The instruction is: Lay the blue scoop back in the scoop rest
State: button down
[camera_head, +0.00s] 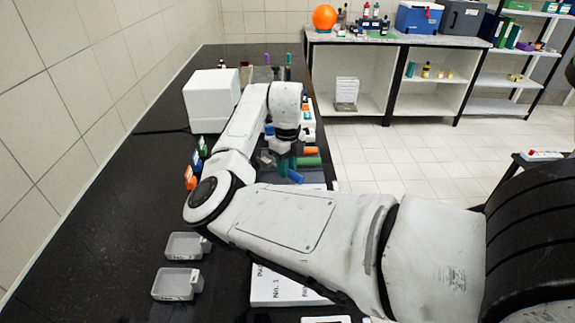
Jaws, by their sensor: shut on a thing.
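My gripper (284,160) is small in the view, beyond my arm, pointing down over the right part of the black bench. It is shut on what looks like the blue scoop (295,177). Only a short blue piece of the scoop shows at the fingertips, and it is tilted. The arm hides the rest of it. A green handle (307,161) and an orange handle (309,151) lie just right of the gripper near the bench edge. I cannot make out the scoop rest; the arm covers much of that area.
A white box (211,100) stands on the bench (95,225) beyond the arm. Small bottles (192,177) stand left of the arm. Two clear trays (178,284) lie at the near left. White labelled sheets or boxes (272,286) lie under the arm. The bench's left strip is clear.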

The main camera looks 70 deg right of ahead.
jog(key=c, duration=0.9)
grip_release()
jog(key=shift+c, duration=0.2)
notch_tip(320, 180, up, 13)
jog(key=b, duration=0.1)
